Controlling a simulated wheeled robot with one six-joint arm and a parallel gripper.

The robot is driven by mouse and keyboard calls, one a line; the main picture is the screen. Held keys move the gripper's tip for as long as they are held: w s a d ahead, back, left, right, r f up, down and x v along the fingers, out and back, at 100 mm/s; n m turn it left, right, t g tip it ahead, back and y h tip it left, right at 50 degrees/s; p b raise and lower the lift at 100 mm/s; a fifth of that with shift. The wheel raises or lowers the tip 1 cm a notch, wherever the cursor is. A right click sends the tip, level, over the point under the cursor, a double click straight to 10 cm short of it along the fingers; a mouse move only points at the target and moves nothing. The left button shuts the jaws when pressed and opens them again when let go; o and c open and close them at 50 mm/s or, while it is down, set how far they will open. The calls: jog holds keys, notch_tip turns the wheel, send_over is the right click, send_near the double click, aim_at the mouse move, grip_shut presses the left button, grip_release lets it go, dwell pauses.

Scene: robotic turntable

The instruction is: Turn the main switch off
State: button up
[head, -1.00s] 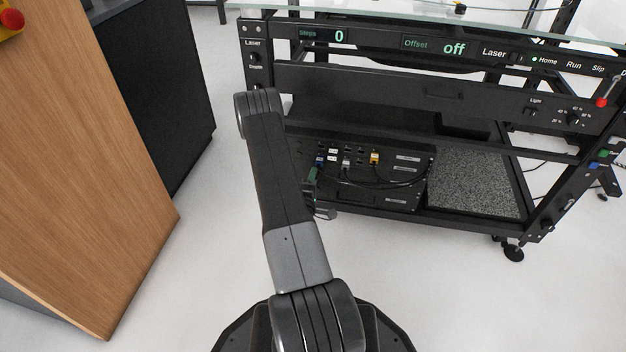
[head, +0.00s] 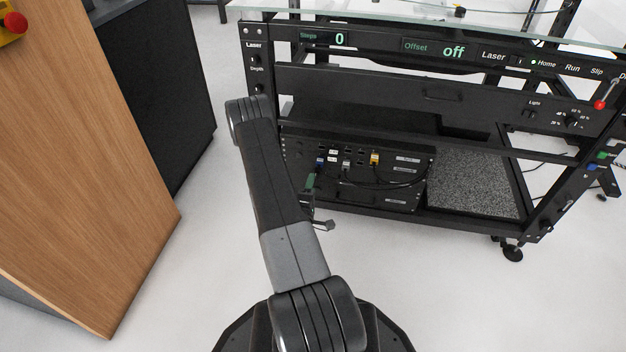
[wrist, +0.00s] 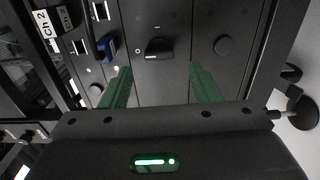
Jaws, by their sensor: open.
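A black rotary switch knob (wrist: 159,49) sits on a dark panel in the wrist view, with small white marks around it; I take it as the main switch. My gripper (wrist: 160,75) is open, its two green fingers to either side of the knob and somewhat nearer the camera. No contact with the knob shows. In the head view my gripper (head: 311,184) is low at the equipment box (head: 405,180) on the rack's lower shelf, mostly behind my arm. The knob is hidden there.
A round black button or cap (wrist: 224,45) is right of the knob. A blue plug (wrist: 107,48) and Ch 2 labels are left. The rack's upper front bar (head: 375,92) overhangs the shelf. A wooden cabinet (head: 90,170) stands left; open floor lies in front.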

jog(key=s+a+p, duration=0.2)
jog(key=s, duration=0.8)
jog(key=shift+w, duration=0.2)
jog(key=w+d+b, duration=0.2)
jog(key=w+b, duration=0.1)
jog(key=w, duration=1)
jog(key=shift+w+d+b, duration=0.2)
jog(key=shift+d+b, duration=0.1)
jog(key=shift+d, duration=0.05)
jog(key=shift+s, duration=0.15)
jog(key=s+a+p, duration=0.3)
jog(key=s+p, duration=0.1)
jog(key=s, duration=0.9)
jog(key=w+d+m+b, duration=0.3)
jog(key=w+m, duration=1)
jog(key=m, duration=0.5)
jog(key=shift+d+r+b, duration=0.25)
jog(key=shift+b, duration=0.25)
